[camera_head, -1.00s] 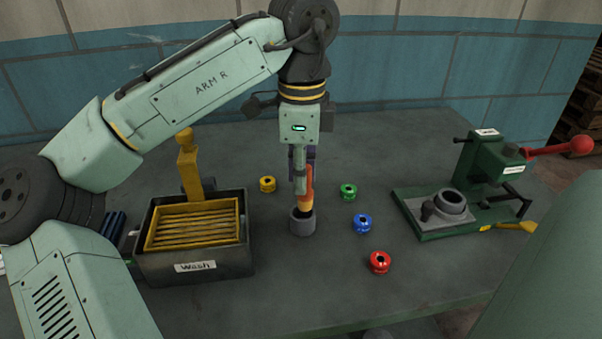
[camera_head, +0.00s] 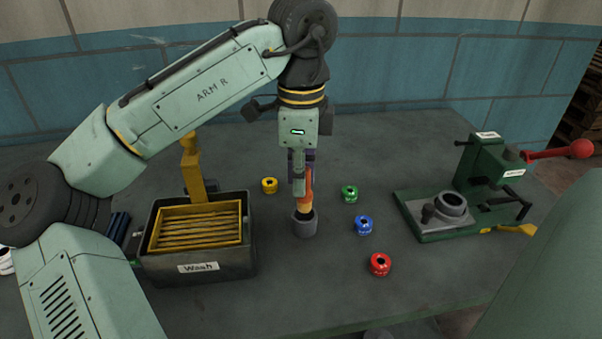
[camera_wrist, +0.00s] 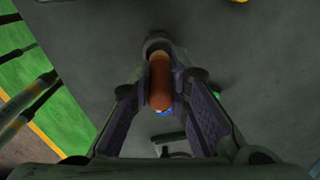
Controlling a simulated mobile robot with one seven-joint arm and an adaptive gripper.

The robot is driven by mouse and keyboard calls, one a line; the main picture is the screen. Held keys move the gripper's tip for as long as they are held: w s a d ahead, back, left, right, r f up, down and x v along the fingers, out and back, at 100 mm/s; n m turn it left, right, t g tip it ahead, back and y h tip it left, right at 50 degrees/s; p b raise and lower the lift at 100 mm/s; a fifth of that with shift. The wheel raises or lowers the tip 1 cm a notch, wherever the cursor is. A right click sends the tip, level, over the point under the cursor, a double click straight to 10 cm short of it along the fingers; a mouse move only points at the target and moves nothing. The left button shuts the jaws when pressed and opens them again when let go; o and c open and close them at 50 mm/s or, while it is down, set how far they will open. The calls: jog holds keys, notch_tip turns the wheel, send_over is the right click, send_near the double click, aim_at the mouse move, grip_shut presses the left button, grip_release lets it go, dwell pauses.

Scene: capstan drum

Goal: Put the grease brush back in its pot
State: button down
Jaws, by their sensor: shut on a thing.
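The grease brush (camera_head: 307,187) stands roughly upright with its orange handle showing. Its lower end is inside the dark grey pot (camera_head: 305,226), where the bristles are hidden. My gripper (camera_head: 300,180) points down above the pot and is shut on the handle. In the wrist view the orange handle (camera_wrist: 160,82) lies between my purple-padded fingers, and the pot's rim (camera_wrist: 157,42) shows just beyond it. I cannot tell whether the brush touches the pot's bottom.
A Wash tub (camera_head: 198,268) with a yellow basket stands left of the pot. Yellow (camera_head: 270,185), green (camera_head: 349,193), blue (camera_head: 363,224) and red (camera_head: 380,264) rings lie around it. A green press (camera_head: 484,170) with a red-knobbed lever stands at the right.

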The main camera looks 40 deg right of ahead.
aim_at(300, 198)
jog(key=shift+f+p, duration=0.45)
jog(key=shift+f, duration=0.75)
dwell(1.5)
jog(key=shift+p, duration=0.55)
jog(key=shift+f, duration=0.6)
dwell(0.6)
jog(key=shift+p, duration=0.5)
jog(key=shift+f, duration=0.6)
dwell(0.7)
jog(key=shift+p, duration=0.4)
dwell(0.4)
jog(key=c, duration=1.4)
grip_release()
jog(key=shift+c, duration=0.2)
